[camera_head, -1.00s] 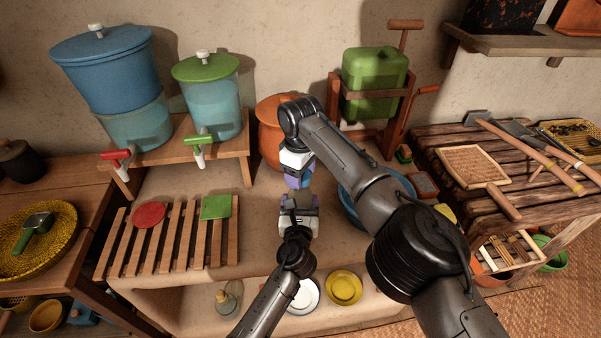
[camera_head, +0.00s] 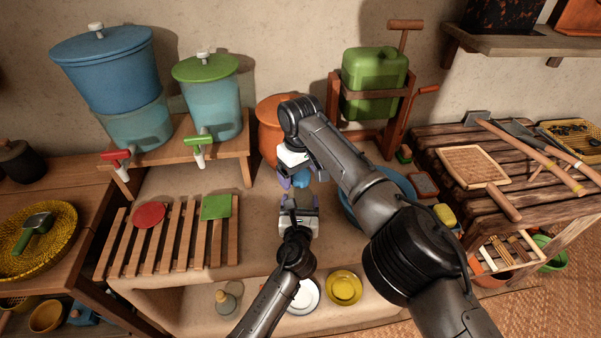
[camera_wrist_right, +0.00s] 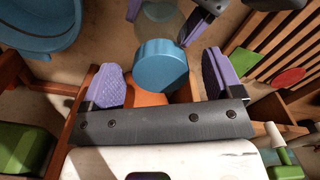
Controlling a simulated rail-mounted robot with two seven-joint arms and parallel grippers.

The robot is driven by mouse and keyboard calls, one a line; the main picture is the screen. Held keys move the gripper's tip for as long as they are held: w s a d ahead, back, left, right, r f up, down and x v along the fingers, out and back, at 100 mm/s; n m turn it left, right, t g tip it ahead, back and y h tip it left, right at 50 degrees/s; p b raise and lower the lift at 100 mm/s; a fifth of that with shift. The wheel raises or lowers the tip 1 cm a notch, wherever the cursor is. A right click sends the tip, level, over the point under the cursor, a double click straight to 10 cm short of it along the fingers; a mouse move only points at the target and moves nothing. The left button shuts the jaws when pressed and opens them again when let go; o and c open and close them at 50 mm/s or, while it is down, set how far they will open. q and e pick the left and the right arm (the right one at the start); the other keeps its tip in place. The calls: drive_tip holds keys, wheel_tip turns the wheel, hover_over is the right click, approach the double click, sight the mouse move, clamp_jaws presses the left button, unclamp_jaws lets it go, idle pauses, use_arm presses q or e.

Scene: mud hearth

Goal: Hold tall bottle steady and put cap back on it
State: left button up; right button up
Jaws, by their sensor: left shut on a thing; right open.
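The blue cap (camera_wrist_right: 162,67) sits at the top of the clear tall bottle (camera_wrist_right: 160,24), apparently on its mouth; I cannot tell how firmly it is seated. The cap also shows in the head view (camera_head: 301,179). My right gripper (camera_wrist_right: 160,84) is open, with a purple finger on each side of the cap and gaps between. My left gripper (camera_head: 299,203) is shut on the bottle, just in front of and below the right one. The bottle is mostly hidden by the grippers in the head view.
A slatted wooden rack (camera_head: 162,265) with a red disc (camera_head: 150,215) and green square (camera_head: 216,207) lies to the left. An orange pot (camera_head: 270,112) stands behind. A blue basin (camera_head: 403,184) is close on the right, partly behind my right arm.

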wheel_tip(320, 180, up, 7)
drive_tip(key=shift+r, duration=0.15)
idle(0.4)
use_arm(q)
drive_tip(key=o, duration=1.7)
drive_tip(key=shift+o, duration=0.2)
drive_tip(key=shift+s, duration=0.1)
drive_tip(key=shift+s, duration=0.2)
use_arm(e)
drive_tip(key=shift+r, duration=0.25)
use_arm(q)
drive_tip(key=s+p, duration=0.5)
drive_tip(key=s, duration=0.8)
drive_tip(key=shift+a, duration=0.3)
use_arm(e)
drive_tip(key=shift+r, duration=2.25)
use_arm(q)
drive_tip(key=shift+s, duration=0.1)
